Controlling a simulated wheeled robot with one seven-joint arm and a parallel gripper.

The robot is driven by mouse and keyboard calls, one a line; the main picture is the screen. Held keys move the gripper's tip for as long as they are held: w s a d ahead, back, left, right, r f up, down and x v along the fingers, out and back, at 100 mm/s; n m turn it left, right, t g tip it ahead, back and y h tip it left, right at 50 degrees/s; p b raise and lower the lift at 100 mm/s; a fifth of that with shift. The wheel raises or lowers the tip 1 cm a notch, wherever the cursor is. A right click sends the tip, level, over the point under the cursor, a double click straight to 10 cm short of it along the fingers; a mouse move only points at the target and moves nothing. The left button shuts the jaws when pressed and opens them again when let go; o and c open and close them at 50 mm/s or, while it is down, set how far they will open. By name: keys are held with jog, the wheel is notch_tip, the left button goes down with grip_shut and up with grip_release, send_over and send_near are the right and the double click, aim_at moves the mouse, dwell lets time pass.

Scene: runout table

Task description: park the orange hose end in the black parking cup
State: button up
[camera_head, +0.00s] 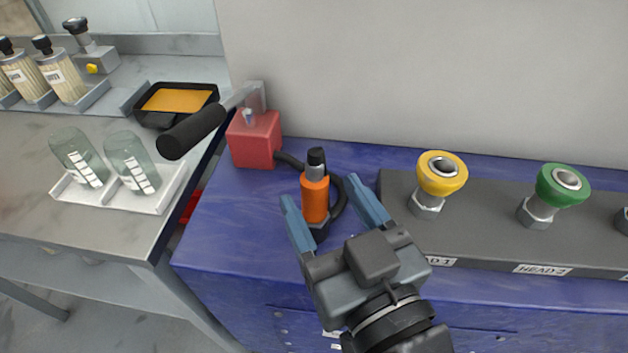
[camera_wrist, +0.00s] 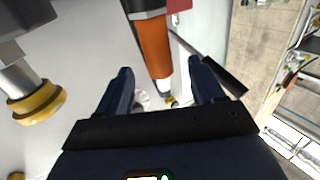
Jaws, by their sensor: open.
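The orange hose end (camera_head: 315,198) stands upright on the blue table, with a black top. Its foot meets a dark cup-like piece (camera_head: 319,229), which looks like the black parking cup; how deep the foot sits is hidden. A black hose (camera_head: 343,190) curves behind it. My gripper (camera_head: 319,189) is open, with one blue finger on each side of the hose end in the head view. In the wrist view, the orange body (camera_wrist: 154,48) shows ahead of and between the open fingers (camera_wrist: 160,66). I see no clear contact.
A red block (camera_head: 254,138) with a black-handled lever (camera_head: 193,131) stands behind left. A dark rail (camera_head: 480,235) with yellow (camera_head: 441,174) and green (camera_head: 563,185) couplings is close on the right. A grey bench (camera_head: 40,215) with two glass jars is at left. Blue table left of the hose end is clear.

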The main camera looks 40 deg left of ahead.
jog(key=shift+v, duration=1.05)
jog(key=s+d+f+m+t+h+p, duration=0.1)
jog(key=s+d+f+m+t+h, duration=0.25)
jog(key=d, duration=0.75)
jog(key=d+f+m+t+h+p, duration=0.1)
jog(key=d+f+m+t+h, duration=0.1)
jog(key=d+f+m+h, duration=0.6)
jog(key=s+d+r+h+p, duration=0.1)
jog(key=s+d+r+h, duration=0.1)
jog(key=s+d, duration=0.5)
jog(key=s+d+r+h, duration=0.2)
jog(key=s+d+r, duration=0.1)
jog(key=s+d, duration=0.5)
jog(key=shift+s+d+m+p, duration=0.25)
jog(key=shift+s+m+p, duration=0.15)
jog(key=shift+s, duration=0.1)
jog(key=shift+t, duration=0.25)
